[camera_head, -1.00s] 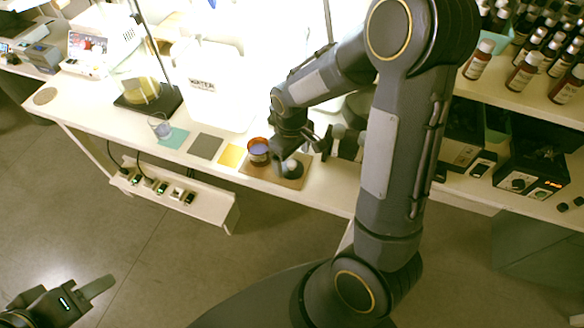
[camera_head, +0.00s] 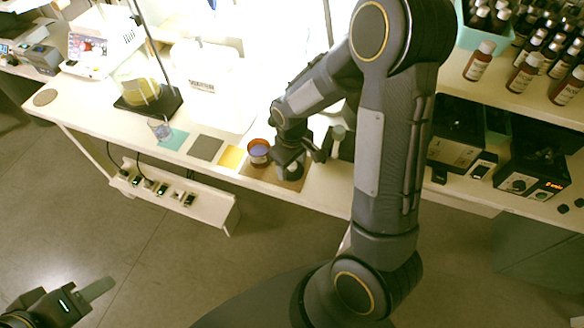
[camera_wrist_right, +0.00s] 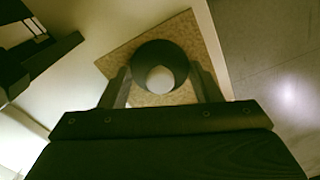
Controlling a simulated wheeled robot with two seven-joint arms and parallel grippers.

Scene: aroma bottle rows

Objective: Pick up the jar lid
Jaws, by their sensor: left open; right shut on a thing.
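The jar lid (camera_wrist_right: 140,57) is a dark round disc with a pale round knob, seen over a brown mat (camera_wrist_right: 112,66) in the right wrist view. My right gripper (camera_wrist_right: 162,82) has one finger on each side of it and is shut on it. In the head view the right gripper (camera_head: 290,163) partly covers the lid (camera_head: 293,174). I cannot tell whether the lid is clear of the mat. An open orange-brown jar with bluish contents (camera_head: 258,151) stands just left of the gripper. My left gripper (camera_head: 95,290) is open and empty at the lower left, away from the table.
Yellow (camera_head: 232,157), grey (camera_head: 206,148) and green (camera_head: 173,139) mats lie in a row to the left, with a small glass (camera_head: 159,127) by the green one. A dark-bodied item with a pale green top (camera_head: 338,133) stands right of the gripper. Brown bottles (camera_head: 478,61) fill the right shelf.

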